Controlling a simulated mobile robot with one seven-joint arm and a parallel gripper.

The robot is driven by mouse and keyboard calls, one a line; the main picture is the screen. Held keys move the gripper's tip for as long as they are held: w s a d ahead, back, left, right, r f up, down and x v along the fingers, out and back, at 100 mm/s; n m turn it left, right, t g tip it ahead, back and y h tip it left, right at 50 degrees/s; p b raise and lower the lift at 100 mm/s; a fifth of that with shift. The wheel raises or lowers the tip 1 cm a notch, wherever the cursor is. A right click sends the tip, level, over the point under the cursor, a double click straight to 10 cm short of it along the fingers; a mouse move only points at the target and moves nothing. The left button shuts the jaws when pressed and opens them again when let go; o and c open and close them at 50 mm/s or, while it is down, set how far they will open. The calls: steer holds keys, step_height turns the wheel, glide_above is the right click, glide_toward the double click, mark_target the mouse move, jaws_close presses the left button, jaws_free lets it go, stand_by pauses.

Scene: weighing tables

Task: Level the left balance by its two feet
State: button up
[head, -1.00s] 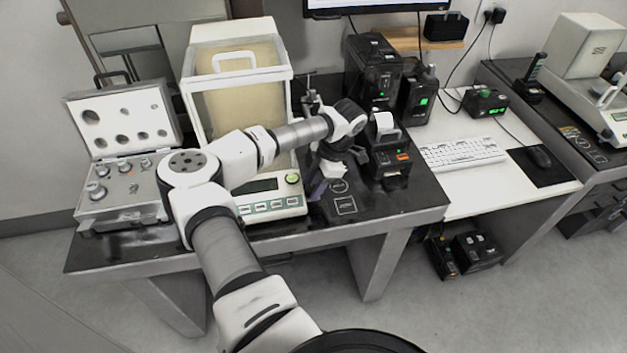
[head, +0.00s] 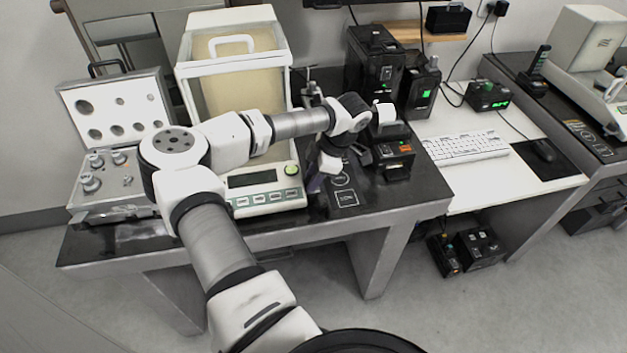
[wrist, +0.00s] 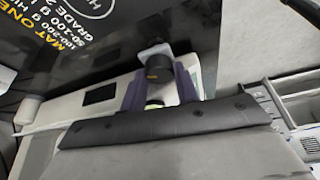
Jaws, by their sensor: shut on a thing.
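The left balance (head: 210,104) is a white weighing unit with a glass draft shield, a dark display and a row of keys, on the dark table at left. My gripper (head: 316,183) is low at its front right corner. In the wrist view, the purple fingers of my gripper (wrist: 160,82) are on both sides of a dark round foot knob (wrist: 158,67) and closed on it. A pale block shows beyond the knob. The balance's white body (wrist: 62,112) and dark display show to the left. The other foot and the level bubble cannot be made out.
An open weight case (head: 112,187) stands left of the balance. A small printer (head: 392,152) and black boxes (head: 374,70) stand to the right. A printed dark mat (wrist: 62,35) lies beside the foot. The table's front edge is close to my gripper.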

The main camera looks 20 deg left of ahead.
steer(key=o, duration=0.7)
steer(key=shift+r, duration=0.1)
steer(key=b+v, duration=0.3)
steer(key=v, duration=1)
steer(key=shift+d+r+b, duration=0.1)
steer(key=shift+r+b, duration=0.3)
steer(key=shift+r, duration=0.05)
